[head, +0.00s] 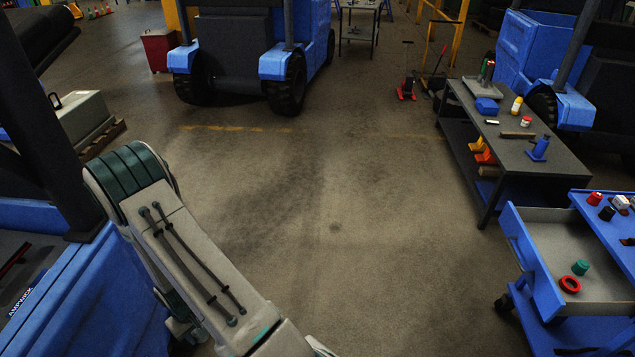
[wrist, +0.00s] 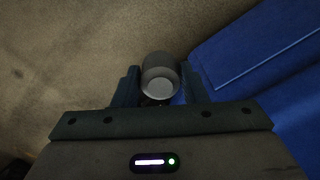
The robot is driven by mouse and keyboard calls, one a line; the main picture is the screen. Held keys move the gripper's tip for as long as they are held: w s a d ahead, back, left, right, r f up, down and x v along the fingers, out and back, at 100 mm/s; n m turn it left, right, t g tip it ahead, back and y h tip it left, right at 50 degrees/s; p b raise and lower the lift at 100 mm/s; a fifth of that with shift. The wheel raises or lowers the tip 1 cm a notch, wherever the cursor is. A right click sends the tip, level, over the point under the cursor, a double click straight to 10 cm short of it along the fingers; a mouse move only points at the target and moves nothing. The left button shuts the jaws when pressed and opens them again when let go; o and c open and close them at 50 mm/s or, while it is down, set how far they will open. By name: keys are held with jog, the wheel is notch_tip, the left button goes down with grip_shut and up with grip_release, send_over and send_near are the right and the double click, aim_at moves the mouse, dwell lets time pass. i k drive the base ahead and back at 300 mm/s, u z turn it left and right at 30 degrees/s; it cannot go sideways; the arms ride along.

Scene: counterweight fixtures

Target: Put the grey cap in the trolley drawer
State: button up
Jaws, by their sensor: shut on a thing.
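In the wrist view the grey cap (wrist: 159,82) sits between the two fingers of my gripper (wrist: 160,90), which is shut on it. Below the cap the wrist view shows bare floor on the left and a blue surface on the right. The trolley drawer (head: 550,225) is pulled out at the right of the head view, with a grey floor inside. A green cap (head: 580,267) and a red ring (head: 570,284) lie in it. In the head view my arm reaches down at the lower left, and my gripper is out of that frame.
The blue trolley top (head: 610,222) beside the drawer carries a red cap (head: 594,198) and other small parts. A dark workbench (head: 500,135) with tools stands behind it. Blue forklifts stand at the back and the left. The middle floor (head: 320,200) is clear.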

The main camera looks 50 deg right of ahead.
aim_at(569, 256)
jog(key=z, duration=1.55)
jog(key=i, duration=1.6)
jog(key=z, duration=2.6)
